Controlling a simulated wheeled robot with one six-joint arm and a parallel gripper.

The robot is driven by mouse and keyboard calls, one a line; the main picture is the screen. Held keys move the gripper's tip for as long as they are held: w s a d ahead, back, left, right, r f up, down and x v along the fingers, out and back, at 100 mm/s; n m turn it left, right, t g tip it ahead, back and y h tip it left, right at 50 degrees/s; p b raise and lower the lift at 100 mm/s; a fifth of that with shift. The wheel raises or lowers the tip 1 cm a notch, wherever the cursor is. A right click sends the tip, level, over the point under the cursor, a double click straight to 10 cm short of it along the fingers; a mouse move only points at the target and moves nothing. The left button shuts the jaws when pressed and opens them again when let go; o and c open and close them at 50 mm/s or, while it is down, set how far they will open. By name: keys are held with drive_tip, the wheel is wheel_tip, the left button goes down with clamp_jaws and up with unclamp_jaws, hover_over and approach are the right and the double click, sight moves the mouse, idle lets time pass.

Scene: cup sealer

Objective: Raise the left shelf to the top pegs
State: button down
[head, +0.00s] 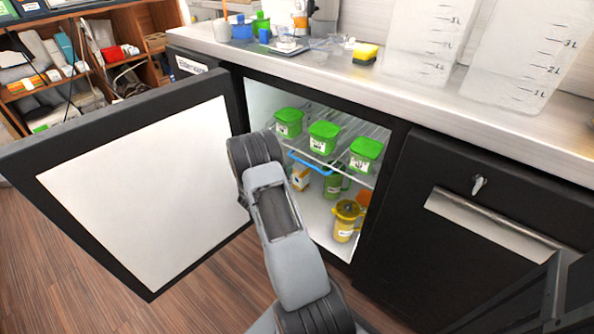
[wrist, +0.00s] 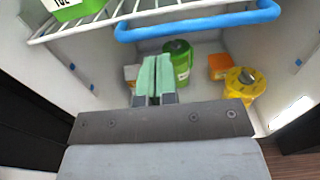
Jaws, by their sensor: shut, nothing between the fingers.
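A white wire shelf (head: 337,160) sits inside the open under-counter fridge, carrying green-lidded tubs (head: 323,138). A blue bar (head: 309,163) runs along part of its front edge. In the wrist view the shelf (wrist: 70,28) and the blue bar (wrist: 200,24) cross the top. Small blue pegs (wrist: 298,62) show on the walls below the shelf; I cannot make out the top pegs. My gripper (wrist: 155,62) has green fingers pressed together, empty, in front of and below the blue bar, apart from it. In the head view my arm hides the fingers.
Below the shelf stand a green container (wrist: 180,62), a yellow-lidded jar (wrist: 243,84) and orange boxes (wrist: 220,66). The fridge door (head: 135,190) is swung open to the left. A closed black drawer front (head: 480,215) is at right. The counter (head: 440,100) lies above.

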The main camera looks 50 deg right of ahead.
drive_tip(key=shift+a, duration=0.35)
drive_tip(key=a+f, duration=0.2)
drive_tip(key=a, duration=0.4)
drive_tip(key=shift+s+b, duration=0.3)
drive_tip(key=shift+b, duration=0.1)
drive_tip(key=shift+d, duration=0.1)
idle(0.5)
drive_tip(key=s+a+r+m+g+y+p, duration=0.2)
drive_tip(key=s+a+r+m+y+p, duration=0.25)
drive_tip(key=r, duration=0.65)
drive_tip(key=s+a+r+m+g+y+p, duration=0.1)
drive_tip(key=s+r+m+g+p, duration=0.3)
drive_tip(key=r+p, duration=0.6)
drive_tip(key=s+a+r+m+t+y+p, duration=0.3)
drive_tip(key=a+r+p, duration=0.5)
drive_tip(key=a+r, duration=0.3)
drive_tip(key=s+a+r+m+t+y+p, duration=0.4)
drive_tip(key=a+r+m+y+p, duration=0.3)
drive_tip(key=r, duration=0.9)
drive_tip(key=a+t+y, duration=0.1)
drive_tip(key=a+y, duration=0.1)
drive_tip(key=a, duration=0.2)
drive_tip(key=shift+s+a+r+y+p, duration=0.15)
drive_tip(key=shift+s+r+y+p, duration=0.05)
drive_tip(key=shift+r+y+p, duration=0.2)
